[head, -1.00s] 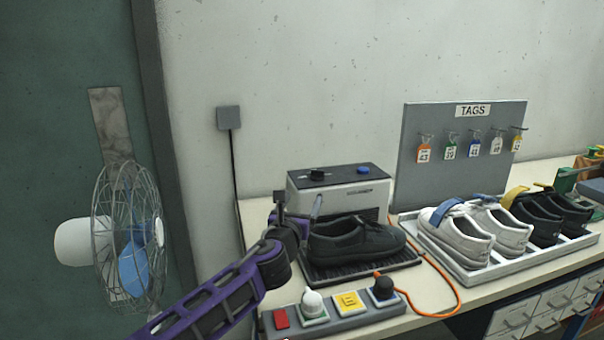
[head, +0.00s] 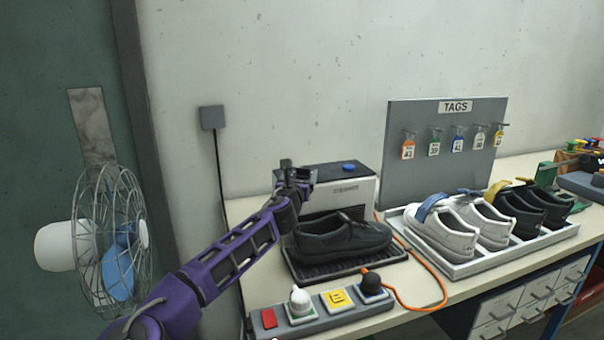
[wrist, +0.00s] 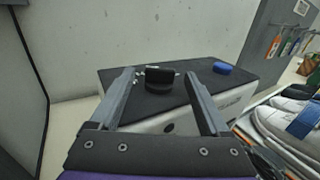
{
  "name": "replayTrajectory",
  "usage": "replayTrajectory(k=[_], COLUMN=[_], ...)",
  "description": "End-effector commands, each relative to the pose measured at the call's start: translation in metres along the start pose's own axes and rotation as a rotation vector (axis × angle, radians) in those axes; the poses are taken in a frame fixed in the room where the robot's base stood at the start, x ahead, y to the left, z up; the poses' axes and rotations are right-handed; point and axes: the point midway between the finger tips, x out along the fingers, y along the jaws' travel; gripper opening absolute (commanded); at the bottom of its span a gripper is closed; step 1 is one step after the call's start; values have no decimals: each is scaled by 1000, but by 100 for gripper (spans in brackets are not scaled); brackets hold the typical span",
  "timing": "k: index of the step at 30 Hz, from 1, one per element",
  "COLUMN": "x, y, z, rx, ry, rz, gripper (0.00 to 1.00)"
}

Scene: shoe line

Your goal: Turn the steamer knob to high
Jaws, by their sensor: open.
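The steamer (head: 352,192) is a grey-white box with a dark top, standing at the back left of the bench. In the wrist view its top (wrist: 190,85) fills the middle. A black knob (wrist: 159,77) stands on that top, with a blue button (wrist: 222,68) to its right. The blue button also shows in the head view (head: 349,167). My gripper (wrist: 160,82) is open, with a finger on each side of the knob in the picture; I cannot tell whether either touches it. In the head view my gripper (head: 296,178) hides the knob.
A dark shoe (head: 342,238) sits on a black tray before the steamer. A control strip (head: 325,318) lies at the front edge. An orange cable, a tray of shoes (head: 462,270) and a tags board (head: 440,180) are to the right. A fan (head: 112,240) stands left.

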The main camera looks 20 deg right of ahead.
Motion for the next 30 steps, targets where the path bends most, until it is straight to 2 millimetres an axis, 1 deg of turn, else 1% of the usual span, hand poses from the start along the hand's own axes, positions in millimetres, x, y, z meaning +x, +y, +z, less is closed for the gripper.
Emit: replayTrajectory(k=[1,3,6,14,15,17,18,20,21,23,24,28,30], x=[6,12,16,17,17,17,17,17,17,17,17,17,17], y=[-1,0,0,0,0,0,0,0,0,0,0,0,0], z=[0,0,0,0,0,0,0,0,0,0,0,0,0], rx=[0,0,1,1,1,1,1,1,1,1,1,1,1], ry=[0,0,0,0,0,0,0,0,0,0,0,0,0], rz=[-1,0,0,0,0,0,0,0,0,0,0,0,0], gripper=[80,80,80,80,78,67,60,49,42,31,24,1,0])
